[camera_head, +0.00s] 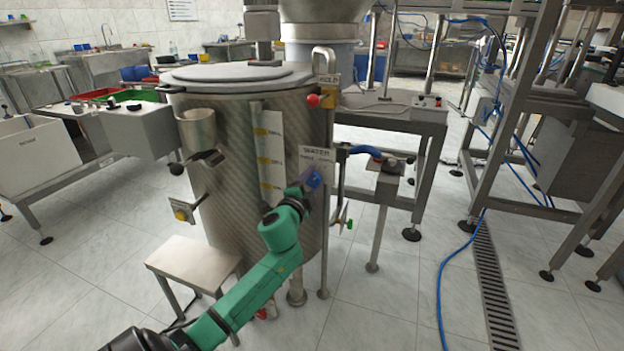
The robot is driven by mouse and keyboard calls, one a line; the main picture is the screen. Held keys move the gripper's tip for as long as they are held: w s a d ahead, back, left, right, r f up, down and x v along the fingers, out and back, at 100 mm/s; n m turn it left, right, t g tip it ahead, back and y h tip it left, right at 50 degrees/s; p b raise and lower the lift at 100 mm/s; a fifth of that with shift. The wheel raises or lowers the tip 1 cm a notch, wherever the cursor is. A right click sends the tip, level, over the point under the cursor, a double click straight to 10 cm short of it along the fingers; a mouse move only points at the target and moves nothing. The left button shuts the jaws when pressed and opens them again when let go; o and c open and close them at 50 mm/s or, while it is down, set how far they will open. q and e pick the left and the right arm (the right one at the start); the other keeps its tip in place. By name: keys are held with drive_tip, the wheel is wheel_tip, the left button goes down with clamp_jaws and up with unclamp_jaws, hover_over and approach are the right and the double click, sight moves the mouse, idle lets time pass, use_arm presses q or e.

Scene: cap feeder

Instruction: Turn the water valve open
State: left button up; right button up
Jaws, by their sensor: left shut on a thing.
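A white label reading "WATER" (318,153) is on the right side of the large steel tank (225,200). Just below it is a small blue-purple valve handle (314,179). My left gripper (308,187), on the green arm, is at this handle and shut on it. The fingers and the handle overlap, so the valve body behind them is mostly hidden, and how far the handle is turned cannot be told. My right gripper is not in view.
A red knob (314,100) sits higher on the tank. A curved blue hose (364,150) runs right of the label to a small stand (386,170). A steel step (194,262) stands in front of the tank at the left.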

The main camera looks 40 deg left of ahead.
use_arm(q)
drive_tip(key=shift+f+m, duration=0.1)
drive_tip(key=shift+m, duration=0.5)
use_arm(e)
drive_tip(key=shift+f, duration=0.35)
use_arm(q)
drive_tip(key=o, duration=1.4)
drive_tip(key=shift+s+d, duration=0.15)
drive_tip(key=shift+s, duration=0.2)
drive_tip(key=p+v, duration=0.1)
drive_tip(key=v, duration=1.2)
drive_tip(key=shift+s+d, duration=0.15)
drive_tip(key=shift+s, duration=0.2)
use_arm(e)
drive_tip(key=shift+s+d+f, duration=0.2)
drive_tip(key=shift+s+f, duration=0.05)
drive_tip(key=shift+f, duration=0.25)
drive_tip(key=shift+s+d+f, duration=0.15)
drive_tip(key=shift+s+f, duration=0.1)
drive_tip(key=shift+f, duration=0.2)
